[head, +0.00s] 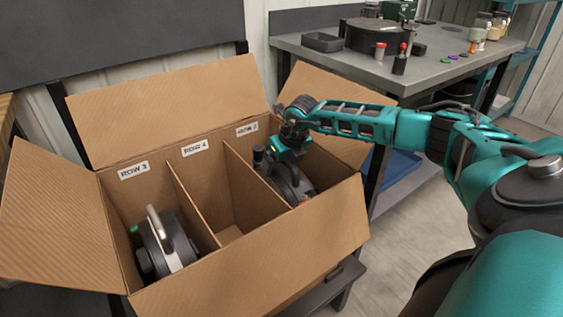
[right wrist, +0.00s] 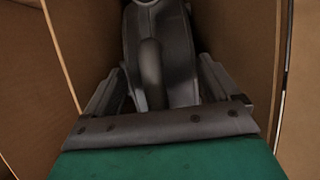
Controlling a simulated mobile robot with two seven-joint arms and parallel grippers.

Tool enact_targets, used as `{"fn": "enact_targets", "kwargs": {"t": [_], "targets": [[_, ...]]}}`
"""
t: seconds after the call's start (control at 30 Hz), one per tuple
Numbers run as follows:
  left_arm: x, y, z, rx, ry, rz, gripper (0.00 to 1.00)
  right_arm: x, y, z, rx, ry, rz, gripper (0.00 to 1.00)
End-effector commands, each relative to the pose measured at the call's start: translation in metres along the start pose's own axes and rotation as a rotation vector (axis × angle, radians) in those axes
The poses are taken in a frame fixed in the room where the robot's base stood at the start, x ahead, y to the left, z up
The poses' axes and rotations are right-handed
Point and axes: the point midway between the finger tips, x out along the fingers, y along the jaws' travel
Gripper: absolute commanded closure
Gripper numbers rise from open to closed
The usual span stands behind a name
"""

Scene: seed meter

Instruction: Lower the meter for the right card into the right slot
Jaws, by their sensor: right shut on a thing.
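An open cardboard box (head: 262,272) has three compartments with labels on its back wall. The left label (head: 134,170) seems to read ROW 3, the middle label (head: 195,147) ROW 4; the right label (head: 247,129) is too small to read surely. A dark round meter (head: 292,184) is inside the right compartment, its lower part hidden by the box wall. My right gripper (head: 279,160) reaches down over it and is shut on its handle. The right wrist view shows the meter (right wrist: 180,50) between the fingers (right wrist: 160,90), with cardboard on both sides. My left gripper is not in view.
Another meter (head: 165,243) with a light handle stands in the left compartment. The middle compartment (head: 229,234) looks empty. Box flaps (head: 50,220) stand out around the box. A grey workbench (head: 440,68) with jars and a dark round part is behind right.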

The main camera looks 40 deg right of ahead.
Motion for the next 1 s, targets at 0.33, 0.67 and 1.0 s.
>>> {"fn": "enact_targets", "kwargs": {"t": [0.33,0.67,1.0], "targets": [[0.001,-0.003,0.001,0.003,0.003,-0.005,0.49,0.0,0.0,0.003,0.002,-0.011,0.002,0.96],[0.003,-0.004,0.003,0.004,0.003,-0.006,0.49,0.005,0.0,0.001,0.002,-0.011,0.002,0.96],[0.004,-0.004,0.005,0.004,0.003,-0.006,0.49,0.008,0.0,-0.001,0.002,-0.01,0.002,0.96]]}}
